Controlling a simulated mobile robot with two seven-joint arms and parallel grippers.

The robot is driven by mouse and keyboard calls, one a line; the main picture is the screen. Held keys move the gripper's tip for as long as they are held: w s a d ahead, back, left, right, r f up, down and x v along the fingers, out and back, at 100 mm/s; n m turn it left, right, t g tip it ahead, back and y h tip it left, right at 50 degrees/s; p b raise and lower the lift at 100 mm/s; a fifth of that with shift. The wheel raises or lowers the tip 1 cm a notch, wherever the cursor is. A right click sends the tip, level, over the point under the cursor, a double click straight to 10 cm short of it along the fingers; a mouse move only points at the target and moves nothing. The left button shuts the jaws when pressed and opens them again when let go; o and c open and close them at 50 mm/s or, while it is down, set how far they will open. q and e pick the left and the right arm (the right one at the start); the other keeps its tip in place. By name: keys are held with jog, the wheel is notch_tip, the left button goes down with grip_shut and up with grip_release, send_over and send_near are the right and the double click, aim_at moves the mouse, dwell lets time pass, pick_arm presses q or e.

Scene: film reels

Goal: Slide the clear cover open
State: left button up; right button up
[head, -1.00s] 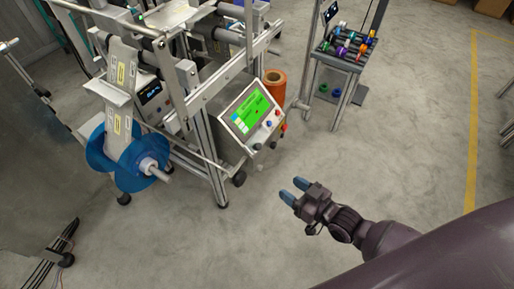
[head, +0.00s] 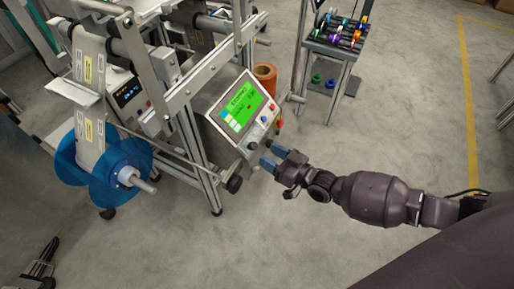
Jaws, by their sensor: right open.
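I cannot make out the clear cover for certain on the labelling machine (head: 184,118), which stands at the left and centre with its metal frame. Its tilted control panel (head: 238,106) has a lit green screen and several buttons. My right gripper (head: 271,156) comes in from the right. It is open and empty, with its blue fingertips pointing left, just in front of the lower right of the panel in the picture. I see no contact with the machine. My left gripper is not in view.
A blue reel (head: 84,172) with a label strip hangs at the machine's left. An orange roll (head: 265,77) stands behind the panel. A small rack (head: 337,48) with coloured spools stands at the back. The grey floor (head: 420,100) at right is clear.

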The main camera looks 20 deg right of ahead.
aim_at(256, 148)
jog(key=shift+b+x, duration=0.35)
jog(key=shift+x, duration=2.15)
jog(key=shift+c, duration=0.2)
grip_shut()
